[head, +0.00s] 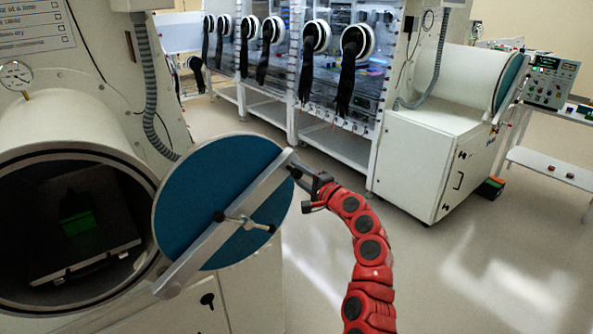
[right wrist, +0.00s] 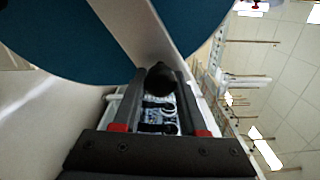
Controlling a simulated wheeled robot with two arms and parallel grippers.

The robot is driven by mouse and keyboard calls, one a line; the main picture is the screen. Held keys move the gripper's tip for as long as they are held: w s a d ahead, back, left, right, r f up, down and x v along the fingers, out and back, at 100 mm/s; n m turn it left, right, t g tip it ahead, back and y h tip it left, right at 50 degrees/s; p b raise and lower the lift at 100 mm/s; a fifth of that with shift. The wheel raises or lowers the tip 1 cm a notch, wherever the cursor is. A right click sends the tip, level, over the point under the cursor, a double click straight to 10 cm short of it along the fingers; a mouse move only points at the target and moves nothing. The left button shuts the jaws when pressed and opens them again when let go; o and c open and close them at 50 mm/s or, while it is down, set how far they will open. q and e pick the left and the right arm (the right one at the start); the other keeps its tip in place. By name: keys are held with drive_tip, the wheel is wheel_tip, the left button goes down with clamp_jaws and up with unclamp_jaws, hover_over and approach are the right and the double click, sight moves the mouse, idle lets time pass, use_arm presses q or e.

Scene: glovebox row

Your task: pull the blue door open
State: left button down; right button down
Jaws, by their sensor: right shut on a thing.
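The round blue door (head: 190,185) stands swung away from the mouth of the white cylindrical chamber (head: 65,125) at the left, so the dark inside shows. A grey metal bar (head: 205,245) crosses the door, with a small lever handle (head: 245,222) at its middle. My red right arm reaches in from below, and its gripper (head: 300,176) is at the bar's upper right end. In the right wrist view the fingers are shut on a dark knob (right wrist: 160,79) at the bar. The blue door (right wrist: 75,45) fills the top there. My left gripper is not in view.
Inside the chamber is a tray (head: 85,255) with a green item (head: 78,222). Glovebox cabinets with black gloves (head: 352,75) line the back. A second chamber (head: 475,75) stands at the right. The floor (head: 470,270) at the right front is clear.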

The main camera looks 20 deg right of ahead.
drive_tip(key=shift+f, duration=0.1)
drive_tip(key=shift+c, duration=2.3)
unclamp_jaws()
drive_tip(key=shift+a, duration=0.1)
drive_tip(key=b+v, duration=0.4)
drive_tip(key=v, duration=1.3)
drive_tip(key=shift+s, duration=0.25)
